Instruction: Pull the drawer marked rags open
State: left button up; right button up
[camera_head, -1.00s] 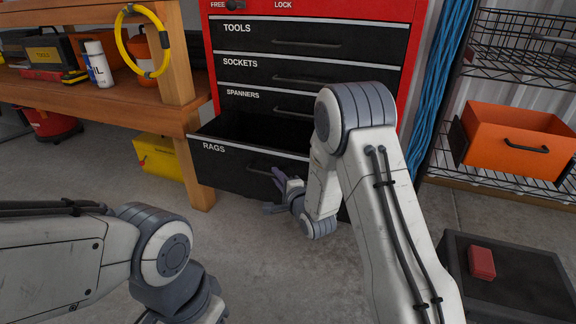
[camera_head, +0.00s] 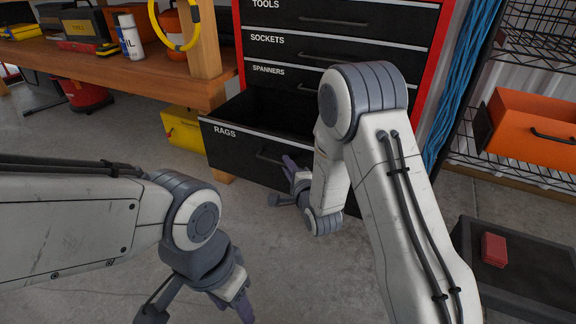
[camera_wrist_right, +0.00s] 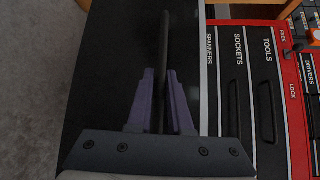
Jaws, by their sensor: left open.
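The drawer marked rags (camera_head: 225,148) is the lowest drawer in the red and black cabinet. In the head view it stands partly out, and its dark inside shows. Its dark bar handle (camera_head: 264,156) is on the front. My right gripper (camera_head: 287,163) is at this handle, partly hidden by its own wrist. In the right wrist view the handle (camera_wrist_right: 165,45) runs between the two purple fingers (camera_wrist_right: 162,80), which are close in on either side of it. My left gripper (camera_head: 200,308) is open and empty, low over the floor, partly cut off by the frame's bottom edge.
The spanners drawer (camera_head: 285,82) and those above it are shut. A wooden bench (camera_head: 205,95) with a yellow box (camera_head: 182,128) under it stands left. A wire rack with an orange bin (camera_head: 530,130) and a dark case (camera_head: 520,270) are at right. Floor in front is clear.

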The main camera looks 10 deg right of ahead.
jog(key=shift+o, duration=1.1)
jog(key=shift+s, duration=0.1)
jog(key=p+v, duration=0.9)
jog(key=v, duration=0.1)
jog(key=shift+s, duration=0.1)
